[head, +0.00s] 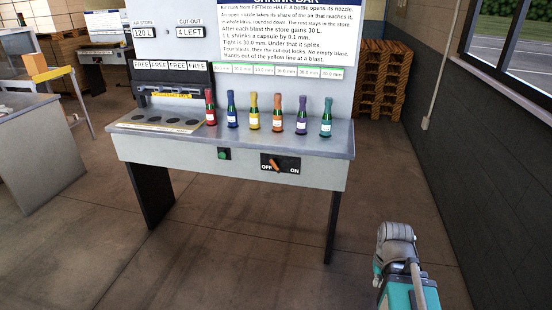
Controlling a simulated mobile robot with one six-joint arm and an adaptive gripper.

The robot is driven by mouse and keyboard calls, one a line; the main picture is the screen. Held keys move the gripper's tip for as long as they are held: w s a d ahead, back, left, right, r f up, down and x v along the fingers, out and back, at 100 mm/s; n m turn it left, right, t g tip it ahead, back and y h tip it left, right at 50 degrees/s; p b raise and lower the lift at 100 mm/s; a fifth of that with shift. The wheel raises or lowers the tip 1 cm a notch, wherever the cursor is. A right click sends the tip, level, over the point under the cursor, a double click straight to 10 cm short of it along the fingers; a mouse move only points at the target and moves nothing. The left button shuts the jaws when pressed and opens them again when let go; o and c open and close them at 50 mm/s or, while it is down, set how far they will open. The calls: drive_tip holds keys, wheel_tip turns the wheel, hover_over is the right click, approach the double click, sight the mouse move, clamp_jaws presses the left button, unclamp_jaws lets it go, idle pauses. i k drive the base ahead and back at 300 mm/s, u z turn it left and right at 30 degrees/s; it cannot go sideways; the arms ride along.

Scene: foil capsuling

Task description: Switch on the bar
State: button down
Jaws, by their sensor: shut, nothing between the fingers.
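The shrink bar is a grey bench (237,172) with a metal top, standing ahead of me. On its front face is a black switch plate (290,171) marked OFF at left and ON at right. The orange switch handle (275,165) on it is tilted, its upper end leaning toward OFF. A green round button (223,154) sits left of the plate. Part of my arm shows at the lower right, apart from the bench. My gripper itself is not in view.
Several capped bottles, including a red one (210,108) and a teal one (326,118), stand on the bench top, right of a panel with several dark holes (160,122). Displays read 120 L and 4 LEFT. Pallets (381,80) stand behind. The floor before the bench is clear.

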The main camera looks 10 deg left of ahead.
sight(278, 170)
drive_tip(key=i, duration=1.3)
drive_tip(key=u, duration=2.85)
drive_tip(key=i, duration=0.3)
drive_tip(key=z, duration=0.1)
